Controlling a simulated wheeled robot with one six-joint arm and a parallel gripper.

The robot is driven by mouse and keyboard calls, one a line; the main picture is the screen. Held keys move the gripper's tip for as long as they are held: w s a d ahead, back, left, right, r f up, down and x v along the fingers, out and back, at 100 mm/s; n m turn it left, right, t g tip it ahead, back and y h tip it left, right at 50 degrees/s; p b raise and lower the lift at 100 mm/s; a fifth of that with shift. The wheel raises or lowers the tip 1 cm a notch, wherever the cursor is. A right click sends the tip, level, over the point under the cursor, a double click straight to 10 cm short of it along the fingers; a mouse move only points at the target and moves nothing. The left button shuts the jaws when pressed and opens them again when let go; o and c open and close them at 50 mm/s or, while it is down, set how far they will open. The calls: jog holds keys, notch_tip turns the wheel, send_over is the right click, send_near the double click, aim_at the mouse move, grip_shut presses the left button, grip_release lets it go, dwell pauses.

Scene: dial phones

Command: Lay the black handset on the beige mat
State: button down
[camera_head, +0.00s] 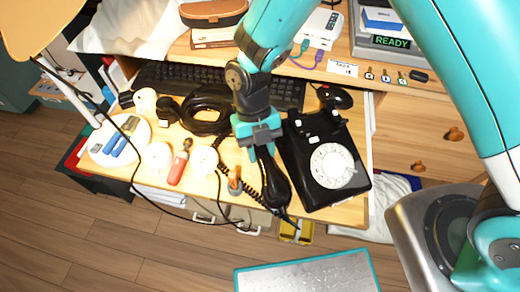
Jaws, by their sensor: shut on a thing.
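The black handset (273,184) hangs lengthwise below my gripper (261,146), which is shut on its upper end. The handset is just left of the black rotary dial phone (318,162) with its white dial, near the front edge of the wooden desk. A coiled black cord (224,184) runs to the left of the handset. I cannot tell whether the handset touches the desk. I cannot make out a beige mat in this view.
Left of the handset lie white round discs (203,160), a red-handled tool (179,166) and a white plate (116,140) with small sticks. A black keyboard (185,78) and a coiled black cable (206,110) lie behind.

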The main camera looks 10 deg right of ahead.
jog(key=shift+f, duration=0.25)
jog(key=c, duration=0.8)
grip_release()
jog(key=shift+r, duration=0.1)
jog(key=v, duration=1.1)
jog(key=shift+a+r+p, duration=0.1)
jog(key=shift+r+p, duration=0.2)
jog(key=shift+p, duration=0.1)
jog(key=shift+w+r, duration=0.1)
jog(key=shift+r, duration=0.3)
jog(key=s+d+r+m+t+y, duration=0.1)
jog(key=s+d+r+m, duration=0.2)
jog(key=m, duration=0.7)
jog(key=s+d+r+m+t+y, duration=0.2)
jog(key=s+d+r+m, duration=0.2)
jog(key=s+r+m, duration=0.3)
jog(key=s+d+r+m+t+y, duration=0.1)
jog(key=s+d+r+m+y, duration=0.1)
jog(key=m, duration=1.2)
jog(key=shift+s+d+r+t, duration=0.1)
jog(key=shift+s+d+r, duration=0.2)
jog(key=shift+s+r, duration=0.25)
jog(key=shift+s+d+r+t, duration=0.1)
jog(key=shift+s+d+r, duration=0.25)
jog(key=shift+r, duration=0.35)
jog(key=shift+s+d+r+t, duration=0.1)
jog(key=shift+s+d+r, duration=0.15)
jog(key=shift+s+r, duration=0.35)
